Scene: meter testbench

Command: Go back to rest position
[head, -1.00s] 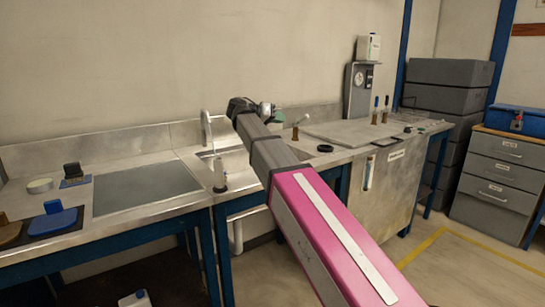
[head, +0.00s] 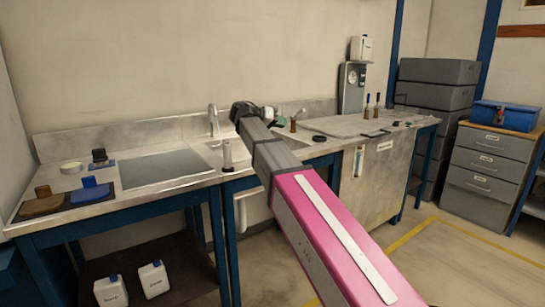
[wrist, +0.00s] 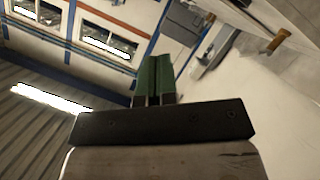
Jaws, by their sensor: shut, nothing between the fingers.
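My gripper (head: 280,120) is at the far end of my pink arm, small and partly hidden behind the dark wrist in the head view. In the wrist view, its green fingers (wrist: 153,80) are together with nothing between them. The arm stretches forward and up from the lower right of the head view, and its end appears in front of the sink area. The wrist view looks across the room towards windows and a corrugated surface, with no bench object near the fingers.
A metal workbench (head: 110,210) runs along the wall, with a sink tap (head: 213,120), a bottle (head: 227,155) and blue (head: 91,190) and brown (head: 41,203) blocks. White jugs (head: 153,279) stand below. Grey drawers (head: 490,170) are at right. Open floor lies at lower right.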

